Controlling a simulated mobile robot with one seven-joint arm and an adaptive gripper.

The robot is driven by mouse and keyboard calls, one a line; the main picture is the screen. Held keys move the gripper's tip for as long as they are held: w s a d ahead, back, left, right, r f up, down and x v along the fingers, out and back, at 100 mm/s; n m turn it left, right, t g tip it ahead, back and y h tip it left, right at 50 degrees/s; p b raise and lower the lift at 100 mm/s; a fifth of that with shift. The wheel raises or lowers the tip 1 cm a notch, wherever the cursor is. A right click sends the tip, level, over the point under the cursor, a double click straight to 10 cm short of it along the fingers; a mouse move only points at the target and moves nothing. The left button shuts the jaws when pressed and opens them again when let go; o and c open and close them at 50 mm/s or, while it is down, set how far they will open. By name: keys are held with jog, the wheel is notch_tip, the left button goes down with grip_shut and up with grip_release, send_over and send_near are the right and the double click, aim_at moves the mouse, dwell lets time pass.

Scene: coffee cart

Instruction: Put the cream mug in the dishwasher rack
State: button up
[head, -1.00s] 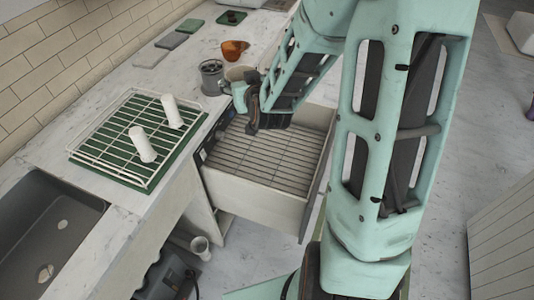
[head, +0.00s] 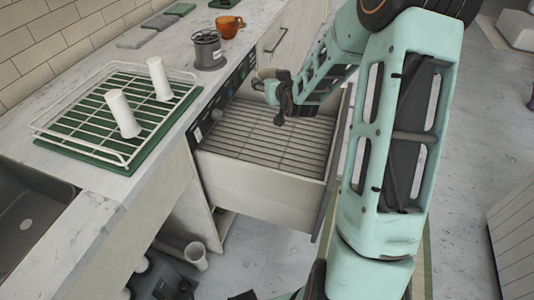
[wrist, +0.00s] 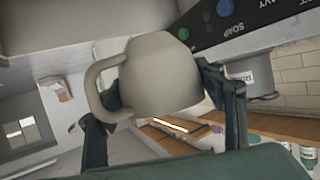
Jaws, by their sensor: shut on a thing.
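The cream mug (wrist: 160,75) is between the fingers of my gripper (wrist: 163,88) in the wrist view, its handle toward the left. My gripper is shut on it. The height of the mug above the grid is hard to tell.
The drawer front (head: 328,195) and side walls (head: 255,183) rise around the grid. A grey canister (head: 208,50) and orange cup (head: 228,26) stand behind. The sink (head: 30,215) is at left.

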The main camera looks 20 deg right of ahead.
jog(key=shift+h, duration=0.4)
jog(key=w+d+f+b, duration=0.1)
jog(key=f+b, duration=0.3)
jog(key=f, duration=0.4)
jog(key=w+d+f+b, duration=0.1)
jog(key=d+f+b, duration=0.3)
jog(key=f, duration=0.4)
jog(key=w+d+f+b, duration=0.1)
jog(key=d+f+b, duration=0.2)
jog(key=f+b, duration=0.2)
jog(key=shift+w+d+f, duration=0.1)
jog(key=shift+w+f, duration=0.05)
jog(key=shift+f, duration=0.75)
jog(key=shift+w+f, duration=0.15)
jog(key=shift+f, duration=0.75)
jog(key=shift+f+b, duration=0.15)
jog(key=shift+b, duration=0.25)
jog(key=o, duration=1)
jog(key=shift+f, duration=0.1)
jog(key=shift+c, duration=0.2)
jog(key=o, duration=0.5)
